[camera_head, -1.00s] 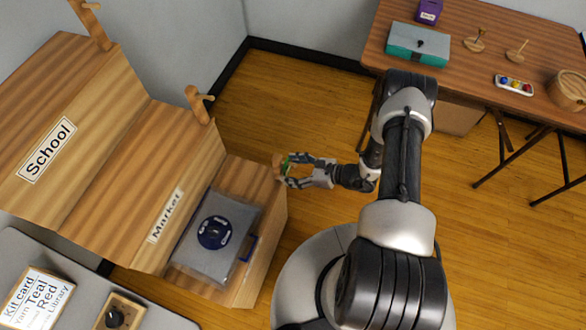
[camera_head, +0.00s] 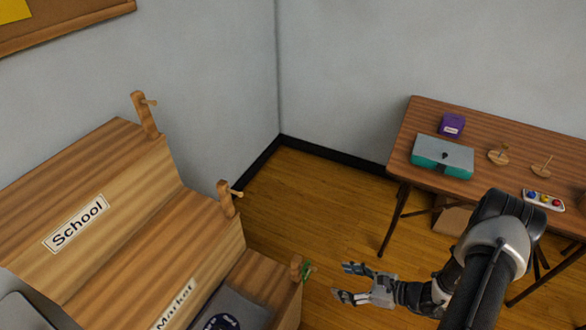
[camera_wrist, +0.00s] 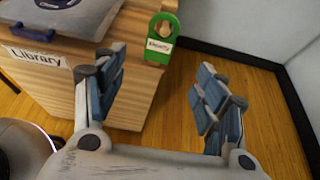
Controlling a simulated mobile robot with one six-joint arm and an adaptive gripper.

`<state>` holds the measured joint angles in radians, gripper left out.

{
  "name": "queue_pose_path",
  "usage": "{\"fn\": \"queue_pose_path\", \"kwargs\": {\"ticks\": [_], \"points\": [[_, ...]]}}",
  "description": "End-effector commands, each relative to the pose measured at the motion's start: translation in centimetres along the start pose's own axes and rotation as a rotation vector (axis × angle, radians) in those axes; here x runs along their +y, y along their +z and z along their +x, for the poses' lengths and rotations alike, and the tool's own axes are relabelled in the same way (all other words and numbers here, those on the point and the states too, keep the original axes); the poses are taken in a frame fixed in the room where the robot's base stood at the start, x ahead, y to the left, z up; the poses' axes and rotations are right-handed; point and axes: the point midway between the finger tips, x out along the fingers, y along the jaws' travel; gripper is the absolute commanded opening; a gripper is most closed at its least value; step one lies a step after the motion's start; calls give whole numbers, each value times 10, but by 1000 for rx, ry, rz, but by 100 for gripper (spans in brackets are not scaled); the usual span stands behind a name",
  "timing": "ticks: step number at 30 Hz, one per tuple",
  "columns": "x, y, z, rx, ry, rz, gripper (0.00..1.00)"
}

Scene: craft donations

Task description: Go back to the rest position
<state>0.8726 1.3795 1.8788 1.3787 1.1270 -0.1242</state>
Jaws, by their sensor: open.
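My gripper (camera_head: 342,282) is open and empty, to the right of the stepped wooden unit and above the floor. In the wrist view its two fingers stand wide apart (camera_wrist: 160,72). A green tag (camera_head: 306,271) hangs at the wooden peg (camera_head: 296,266) on the end of the lowest step. In the wrist view the green tag (camera_wrist: 163,32) has a small white label, too blurred to read surely, and lies beyond the fingers, apart from them.
The stepped unit (camera_head: 95,245) has School and Market labels, and a Library label (camera_wrist: 36,56) below. Upper pegs (camera_head: 146,115) stick out. A table (camera_head: 415,122) at right holds a teal case (camera_head: 442,156), a purple box (camera_head: 452,125) and small stands. Floor (camera_head: 325,215) between is clear.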

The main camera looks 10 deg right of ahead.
Motion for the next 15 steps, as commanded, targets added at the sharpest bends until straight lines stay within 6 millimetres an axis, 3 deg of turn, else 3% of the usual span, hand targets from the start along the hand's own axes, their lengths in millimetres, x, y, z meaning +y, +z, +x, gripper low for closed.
{"fn": "queue_pose_path", "kwargs": {"ticks": [4,7,11,15], "points": [[-3,9,-2,5,14,-27,65],[-6,34,-6,20,66,-106,65],[-6,90,-15,58,185,-286,65],[7,153,-26,114,328,-502,65]]}}
